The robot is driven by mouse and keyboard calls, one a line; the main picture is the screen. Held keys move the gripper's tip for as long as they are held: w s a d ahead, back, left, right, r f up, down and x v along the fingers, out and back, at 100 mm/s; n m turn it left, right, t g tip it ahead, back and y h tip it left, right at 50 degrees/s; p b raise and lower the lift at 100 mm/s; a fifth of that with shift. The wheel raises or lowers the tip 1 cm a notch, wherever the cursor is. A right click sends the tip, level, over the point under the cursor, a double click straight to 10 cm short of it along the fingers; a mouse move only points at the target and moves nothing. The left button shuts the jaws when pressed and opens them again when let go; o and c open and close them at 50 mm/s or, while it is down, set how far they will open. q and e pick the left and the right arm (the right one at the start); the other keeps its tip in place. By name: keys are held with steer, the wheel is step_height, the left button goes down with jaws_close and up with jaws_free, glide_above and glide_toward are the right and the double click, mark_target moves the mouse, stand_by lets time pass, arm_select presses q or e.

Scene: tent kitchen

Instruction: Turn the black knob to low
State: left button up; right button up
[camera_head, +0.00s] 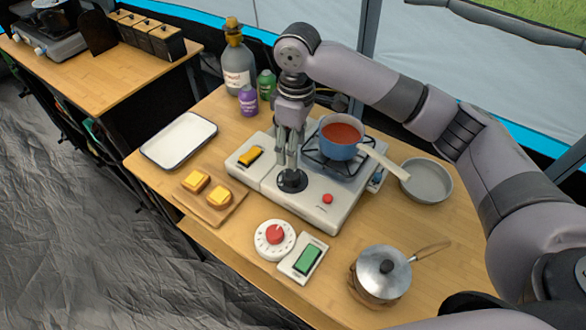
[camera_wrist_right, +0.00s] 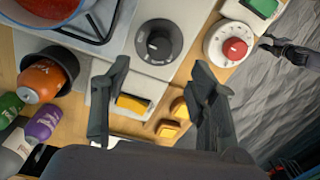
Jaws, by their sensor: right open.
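The black knob (camera_head: 292,181) sits on the front of the white stove (camera_head: 330,212). It also shows in the right wrist view (camera_wrist_right: 158,42), with small pale marks too blurred to read. My right gripper (camera_head: 289,160) points down just above the knob, its fingers partly overlapping it in the head view. In the right wrist view the fingers (camera_wrist_right: 160,88) are spread apart with nothing between them, and the knob appears beyond them. A dark gripper, probably my left one (camera_wrist_right: 288,50), shows small at the right edge of the wrist view; its jaws are unclear.
A blue pot (camera_head: 341,140) of red sauce sits on the burner, its pale handle reaching right. A red button (camera_head: 327,198) is right of the knob. A timer (camera_head: 273,240), green-topped block (camera_head: 306,259) and lidded pan (camera_head: 383,272) stand in front. Bottles (camera_head: 238,65) stand behind.

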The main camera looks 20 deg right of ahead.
mark_target(293, 173)
step_height(293, 173, down, 6)
steer(key=shift+s+a+r, duration=0.1)
steer(key=shift+r, duration=0.1)
step_height(293, 173, down, 3)
steer(key=shift+r, duration=0.1)
steer(key=shift+f, duration=0.2)
arm_select(q)
steer(key=shift+w+d+r, duration=0.15)
steer(key=shift+w+r, duration=0.05)
steer(key=shift+w, duration=0.2)
steer(key=shift+w+d+r, duration=0.15)
steer(key=shift+w, duration=0.25)
arm_select(e)
steer(key=shift+c, duration=0.5)
steer(key=c, duration=0.6)
arm_select(q)
steer(key=shift+w+a, duration=0.1)
steer(key=shift+w, duration=0.35)
arm_select(e)
steer(key=c, duration=0.5)
